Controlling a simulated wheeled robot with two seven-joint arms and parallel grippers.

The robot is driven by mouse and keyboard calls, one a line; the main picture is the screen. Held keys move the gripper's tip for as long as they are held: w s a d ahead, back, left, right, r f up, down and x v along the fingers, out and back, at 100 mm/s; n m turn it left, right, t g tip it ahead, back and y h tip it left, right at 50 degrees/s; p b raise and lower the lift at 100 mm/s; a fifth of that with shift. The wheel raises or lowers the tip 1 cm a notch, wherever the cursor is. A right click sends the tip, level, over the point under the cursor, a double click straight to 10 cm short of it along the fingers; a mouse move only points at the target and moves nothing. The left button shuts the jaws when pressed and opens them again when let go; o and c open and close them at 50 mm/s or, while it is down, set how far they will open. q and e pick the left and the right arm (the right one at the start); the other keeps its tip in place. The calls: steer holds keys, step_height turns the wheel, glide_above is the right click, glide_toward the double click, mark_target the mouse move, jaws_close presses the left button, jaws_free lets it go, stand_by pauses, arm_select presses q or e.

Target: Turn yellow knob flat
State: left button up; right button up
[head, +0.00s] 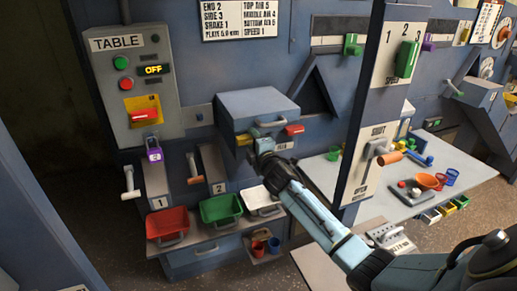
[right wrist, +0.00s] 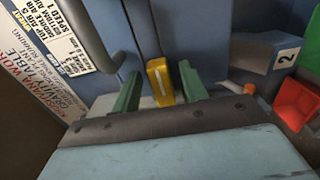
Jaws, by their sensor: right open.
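The yellow knob (head: 244,140) is on the front of the blue-grey box (head: 256,108), left of the box's grey handle, and is partly hidden by my right gripper in the head view. In the right wrist view the yellow knob (right wrist: 160,82) stands as a narrow bar between the two green fingers. My right gripper (head: 262,145) is open, with one finger on each side of the knob. In the right wrist view a gap shows between the knob and each finger of the gripper (right wrist: 160,95). My left gripper is not in view.
A red knob (head: 293,130) is at the box's right. Levers 1 (head: 130,182) and 2 (head: 194,168) stand at the left. Red (head: 167,225), green (head: 221,210) and white (head: 262,201) bins are below. A blue post (head: 358,100) rises right of the box.

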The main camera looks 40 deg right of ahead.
steer(key=v, duration=1.3)
steer(key=shift+a, duration=0.1)
